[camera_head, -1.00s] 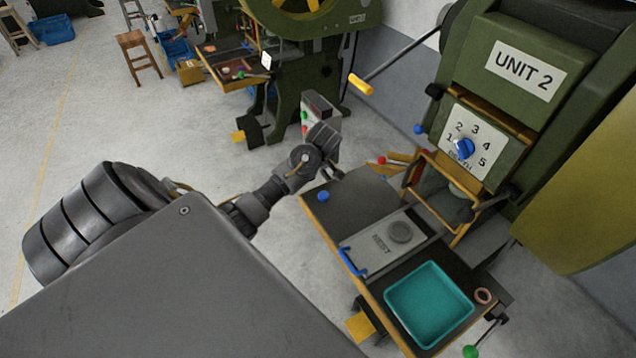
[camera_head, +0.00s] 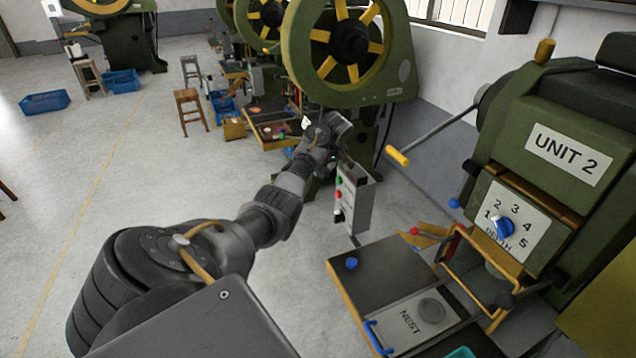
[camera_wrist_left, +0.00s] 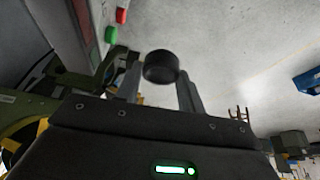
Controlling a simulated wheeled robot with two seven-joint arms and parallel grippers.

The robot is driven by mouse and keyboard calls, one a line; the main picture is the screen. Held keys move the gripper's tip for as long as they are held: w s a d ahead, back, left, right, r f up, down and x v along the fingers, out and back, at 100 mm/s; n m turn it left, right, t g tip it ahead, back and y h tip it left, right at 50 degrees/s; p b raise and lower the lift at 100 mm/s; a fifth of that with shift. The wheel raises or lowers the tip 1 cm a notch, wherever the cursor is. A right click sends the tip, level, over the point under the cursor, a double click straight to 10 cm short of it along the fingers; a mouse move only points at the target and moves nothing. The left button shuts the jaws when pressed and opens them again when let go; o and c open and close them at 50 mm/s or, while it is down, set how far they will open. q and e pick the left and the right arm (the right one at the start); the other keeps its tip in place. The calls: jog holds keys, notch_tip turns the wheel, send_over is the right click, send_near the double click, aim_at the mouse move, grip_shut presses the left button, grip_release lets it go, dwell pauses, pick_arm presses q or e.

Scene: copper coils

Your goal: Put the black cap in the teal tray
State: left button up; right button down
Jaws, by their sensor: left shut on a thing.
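The black cap (camera_wrist_left: 161,66) is a short dark cylinder held between the fingers of my left gripper (camera_wrist_left: 158,82) in the left wrist view. That gripper is shut on it. In the head view my left arm reaches out past the control box, with its wrist (camera_head: 322,132) in front of the far press. The cap cannot be made out there. The teal tray (camera_head: 462,353) shows only as a sliver at the bottom edge of the head view, well to the lower right of my left gripper. My right gripper is not in view.
The UNIT 2 press (camera_head: 560,150) stands at the right, with a yellow-ended lever (camera_head: 398,156). Its bench (camera_head: 375,275) carries a blue knob (camera_head: 351,263) and the NEST plate (camera_head: 408,318). A grey control box (camera_head: 355,200) stands near my left wrist.

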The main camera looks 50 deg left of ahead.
pick_arm(q)
jog(key=w+d+m+t+h, duration=0.1)
jog(key=w+d+m, duration=0.15)
jog(key=d, duration=0.35)
jog(key=w+d+f+m+t, duration=0.1)
jog(key=w+d+m, duration=0.1)
jog(key=d+m, duration=0.35)
jog(key=w+d+m+t+h, duration=0.1)
jog(key=w+d, duration=0.2)
jog(key=d, duration=0.5)
jog(key=s+d+m+h, duration=0.1)
jog(key=s+d+m, duration=0.3)
jog(key=s+d, duration=0.55)
jog(key=s+d+r+m+h, duration=0.2)
jog(key=d+r+m, duration=0.2)
jog(key=d, duration=0.3)
jog(key=s+d+r+m+h, duration=0.1)
jog(key=s+d+r+m, duration=0.1)
jog(key=d+r+m, duration=0.35)
jog(key=s+d+f+m+g+h, duration=0.1)
jog(key=s+d+f+m, duration=0.15)
jog(key=s, duration=0.55)
notch_tip(320, 180, down, 12)
jog(key=s+a+m+h+b, duration=0.1)
jog(key=s+b, duration=0.1)
jog(key=b, duration=1)
jog(key=shift+r, duration=0.25)
